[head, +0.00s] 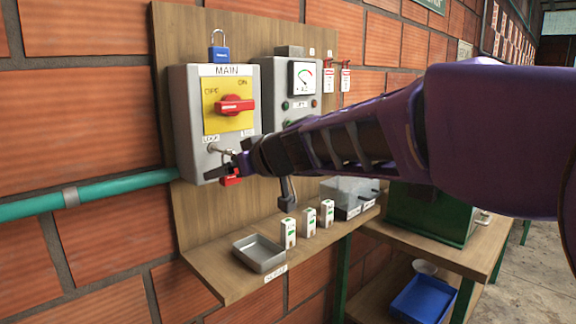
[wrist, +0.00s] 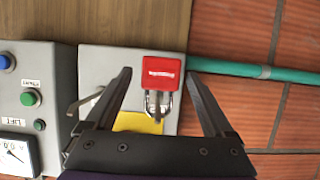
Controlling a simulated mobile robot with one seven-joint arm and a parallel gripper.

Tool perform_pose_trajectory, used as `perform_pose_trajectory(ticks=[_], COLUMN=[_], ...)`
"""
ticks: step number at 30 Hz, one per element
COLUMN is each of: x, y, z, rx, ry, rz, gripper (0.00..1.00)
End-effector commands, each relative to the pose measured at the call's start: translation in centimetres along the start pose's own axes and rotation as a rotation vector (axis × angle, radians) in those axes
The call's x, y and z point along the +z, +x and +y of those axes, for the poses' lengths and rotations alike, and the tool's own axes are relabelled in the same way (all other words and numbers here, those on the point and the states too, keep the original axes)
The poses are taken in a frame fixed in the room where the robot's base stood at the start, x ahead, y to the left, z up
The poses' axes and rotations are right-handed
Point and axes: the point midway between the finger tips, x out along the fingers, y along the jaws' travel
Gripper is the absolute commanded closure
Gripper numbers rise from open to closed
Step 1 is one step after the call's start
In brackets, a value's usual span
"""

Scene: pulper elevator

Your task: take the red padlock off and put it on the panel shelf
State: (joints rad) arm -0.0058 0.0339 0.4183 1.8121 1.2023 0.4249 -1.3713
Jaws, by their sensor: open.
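The red padlock (head: 231,181) hangs at the lower edge of the grey MAIN switch box (head: 186,110), mostly hidden behind my gripper (head: 238,164) in the head view. In the wrist view the padlock's red body (wrist: 162,66) and metal shackle show clearly. My gripper (wrist: 159,76) is open, with one finger on each side of the padlock and a visible gap to both. The panel shelf (head: 215,268) is a wooden ledge below the boxes.
A blue padlock (head: 219,54) sits atop the MAIN box. A teal pipe (head: 110,195) runs along the brick wall. A lift box (head: 277,85) stands beside MAIN.

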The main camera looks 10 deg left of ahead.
Motion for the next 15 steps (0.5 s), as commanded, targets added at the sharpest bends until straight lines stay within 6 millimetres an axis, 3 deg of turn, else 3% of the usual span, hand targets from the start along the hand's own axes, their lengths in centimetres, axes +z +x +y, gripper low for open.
perform_pose_trajectory(ticks=[2,15], x=[-0.07,-0.08], y=[-0.05,-0.04], z=[-0.07,-0.06], rx=[0.000,0.000], ry=[-0.002,-0.002], rz=[0.001,0.001], gripper=[0.23,1.00])
